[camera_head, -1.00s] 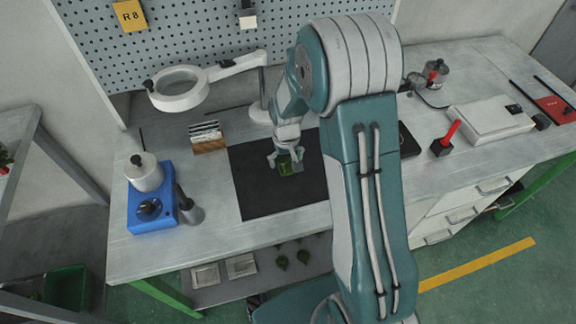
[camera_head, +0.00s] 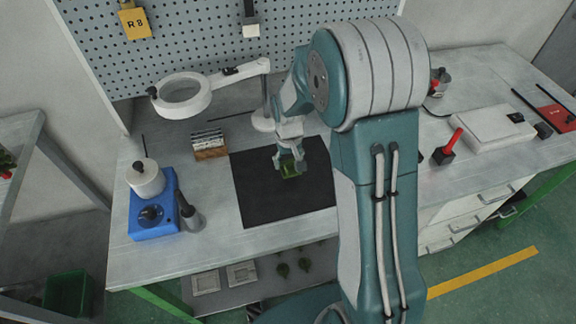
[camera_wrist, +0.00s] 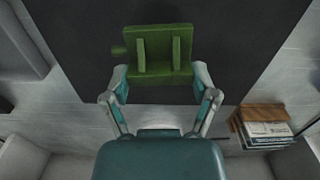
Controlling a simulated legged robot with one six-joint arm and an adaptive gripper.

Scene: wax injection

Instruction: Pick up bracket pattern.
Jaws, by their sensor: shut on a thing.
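The bracket pattern (camera_wrist: 158,54) is a green piece with a flat plate and two upright ribs, seen in the wrist view. In the head view the bracket pattern (camera_head: 289,171) shows small and partly hidden under my fingers. My gripper (camera_head: 289,163) is over the black mat (camera_head: 262,203) on the bench. In the wrist view the fingers of my gripper (camera_wrist: 160,80) are shut on the near end of the bracket pattern, one at each side. I cannot tell whether the piece touches the mat.
A magnifier lamp (camera_head: 183,111) stands behind on the left. A card holder (camera_head: 210,153) is left of the mat. A blue heater unit (camera_head: 153,219) with a pot sits at the left end. A red-handled tool (camera_head: 446,154) and a white box (camera_head: 492,129) are at right.

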